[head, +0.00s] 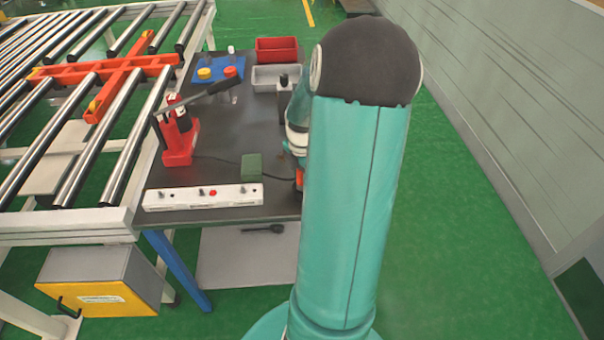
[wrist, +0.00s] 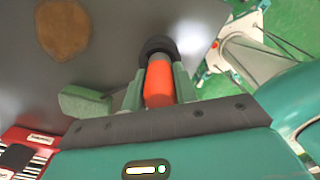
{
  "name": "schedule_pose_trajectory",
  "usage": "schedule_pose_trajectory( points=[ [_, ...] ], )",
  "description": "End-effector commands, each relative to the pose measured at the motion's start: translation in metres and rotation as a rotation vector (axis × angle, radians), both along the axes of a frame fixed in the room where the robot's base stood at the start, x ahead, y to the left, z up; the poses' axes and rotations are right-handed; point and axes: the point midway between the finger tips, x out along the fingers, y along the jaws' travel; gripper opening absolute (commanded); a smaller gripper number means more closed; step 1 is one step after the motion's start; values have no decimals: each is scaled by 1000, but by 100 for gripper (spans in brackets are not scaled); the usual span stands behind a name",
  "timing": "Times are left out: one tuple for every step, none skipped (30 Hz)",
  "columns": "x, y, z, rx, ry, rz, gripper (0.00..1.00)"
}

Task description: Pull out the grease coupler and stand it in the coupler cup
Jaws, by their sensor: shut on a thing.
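In the wrist view my gripper (wrist: 160,88) is shut on an orange-red cylinder with a wide dark ring at its far end, which looks like the grease coupler (wrist: 158,85). The fingers lie on both sides of it. In the head view my arm hides most of the gripper, and a small orange patch, likely the coupler (head: 299,179), shows at the arm's left edge near the right side of the table. I cannot tell whether the coupler touches anything. I cannot pick out the coupler cup with certainty in either view.
The dark table (head: 225,145) carries a green block (head: 251,168), a white strip (head: 230,196), a red lever device (head: 179,140), a blue plate (head: 212,68), a red bin (head: 277,50) and a grey bin (head: 265,77). A roller conveyor (head: 120,180) borders its left side.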

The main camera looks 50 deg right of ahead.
Motion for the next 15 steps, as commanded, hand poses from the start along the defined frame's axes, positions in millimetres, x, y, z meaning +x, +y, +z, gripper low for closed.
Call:
schedule_pose_trajectory(
  points=[
    [0,0,-1,0,1,0,0],
    [0,0,-2,0,1,0,0],
    [0,0,-3,1,1,0,0],
    [0,0,-4,1,1,0,0],
    [0,0,-4,1,1,0,0],
    [0,0,-5,0,1,0,0],
    [0,0,-6,0,1,0,0],
    [0,0,-6,0,1,0,0],
    [0,0,-7,0,0,0,0],
    [0,0,-8,0,0,0,0],
    [0,0,-9,0,0,0,0],
    [0,0,-9,0,0,0,0],
    [0,0,-10,0,0,0,0],
    [0,0,-11,0,0,1,0],
    [0,0,-12,-1,0,1,0]
  ],
)
